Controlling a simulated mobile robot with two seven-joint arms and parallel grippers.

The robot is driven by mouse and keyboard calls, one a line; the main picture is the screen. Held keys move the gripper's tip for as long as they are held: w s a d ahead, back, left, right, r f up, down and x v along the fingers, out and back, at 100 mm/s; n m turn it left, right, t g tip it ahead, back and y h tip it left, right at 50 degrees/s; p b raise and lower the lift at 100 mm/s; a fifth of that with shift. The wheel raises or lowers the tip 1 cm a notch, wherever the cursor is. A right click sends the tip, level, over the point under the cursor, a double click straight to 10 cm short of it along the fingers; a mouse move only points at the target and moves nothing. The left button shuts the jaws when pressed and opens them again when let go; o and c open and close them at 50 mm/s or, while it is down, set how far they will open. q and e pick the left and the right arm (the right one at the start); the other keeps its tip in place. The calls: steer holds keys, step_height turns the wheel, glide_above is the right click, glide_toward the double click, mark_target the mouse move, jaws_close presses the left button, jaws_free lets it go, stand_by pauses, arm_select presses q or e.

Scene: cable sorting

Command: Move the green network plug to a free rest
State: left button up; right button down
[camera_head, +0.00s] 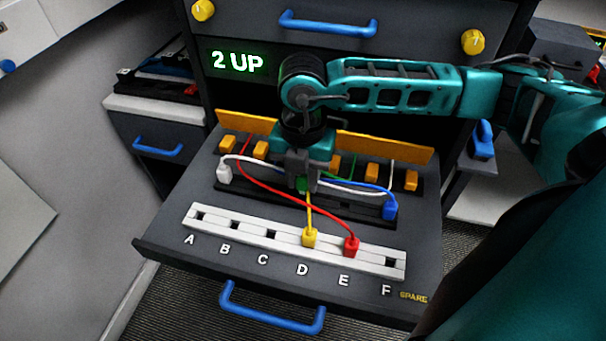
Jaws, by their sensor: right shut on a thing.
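My right gripper (303,178) points down over the middle of the drawer and is shut on the green network plug (303,185), which is mostly hidden between the fingers. The plug is over or near the black rest strip (340,202); I cannot tell whether it touches it. On that strip a white plug (223,171) stands at the left end and a blue plug (390,210) at the right end. The white port strip (219,222) in front is lettered A to F. A yellow plug (309,238) is at D and a red plug (351,245) at E. My left gripper is out of view.
Orange cable blocks (228,144) line the back, and the coloured cables cross the middle. Ports A, B, C and F look empty. A panel above reads "2 UP" (237,62). A blue handle (272,316) is on the drawer front. My right arm hides part of the back.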

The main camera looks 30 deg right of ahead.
steer(key=shift+f+b, duration=0.85)
steer(key=shift+f, duration=0.05)
stand_by(0.8)
steer(key=shift+f+b, duration=0.55)
stand_by(0.6)
stand_by(0.3)
steer(key=shift+c, duration=1.4)
jaws_free()
steer(key=shift+r, duration=0.1)
steer(key=shift+r+p, duration=2.6)
steer(key=shift+r, duration=0.9)
